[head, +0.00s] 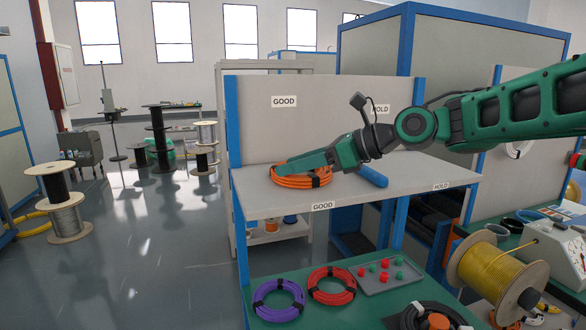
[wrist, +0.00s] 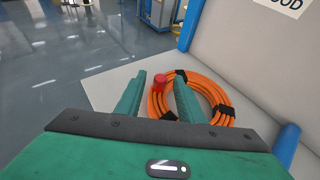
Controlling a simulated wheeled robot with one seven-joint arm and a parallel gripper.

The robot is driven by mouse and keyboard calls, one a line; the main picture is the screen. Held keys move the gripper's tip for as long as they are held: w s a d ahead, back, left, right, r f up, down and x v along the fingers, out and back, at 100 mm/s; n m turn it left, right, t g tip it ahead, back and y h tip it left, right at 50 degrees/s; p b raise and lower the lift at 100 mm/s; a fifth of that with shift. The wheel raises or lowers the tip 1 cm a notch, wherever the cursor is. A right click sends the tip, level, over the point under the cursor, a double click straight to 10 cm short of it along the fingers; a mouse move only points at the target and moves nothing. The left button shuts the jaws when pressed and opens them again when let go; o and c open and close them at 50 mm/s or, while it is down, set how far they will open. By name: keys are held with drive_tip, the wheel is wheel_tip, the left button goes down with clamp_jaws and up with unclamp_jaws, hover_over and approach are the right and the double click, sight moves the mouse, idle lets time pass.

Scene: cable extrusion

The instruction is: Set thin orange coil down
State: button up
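The orange coil (head: 318,180) lies on the upper shelf (head: 258,199), near its left end, by the back panel with a GOOD sign. Black ties bind it. My gripper (head: 277,172) is over the coil's left part and hides some of it. In the wrist view, the coil (wrist: 229,98) lies flat, its near-left rim passing between my two fingers (wrist: 160,92). The fingers stand apart, with a visible gap beside the rim, so my gripper looks open. A small red piece (wrist: 160,80) shows on the rim between the fingertips.
A blue cylinder (head: 372,176) lies right of the coil. The shelf's front edge carries GOOD (head: 323,206) and HOLD (head: 441,187) labels. Below, a green table holds a purple coil (head: 257,301), a red coil (head: 316,291) and a grey tray (head: 369,285).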

drive_tip(key=v, duration=1.1)
drive_tip(key=shift+s+d+r, duration=0.1)
drive_tip(key=shift+d+r, duration=0.1)
drive_tip(key=shift+d, duration=0.1)
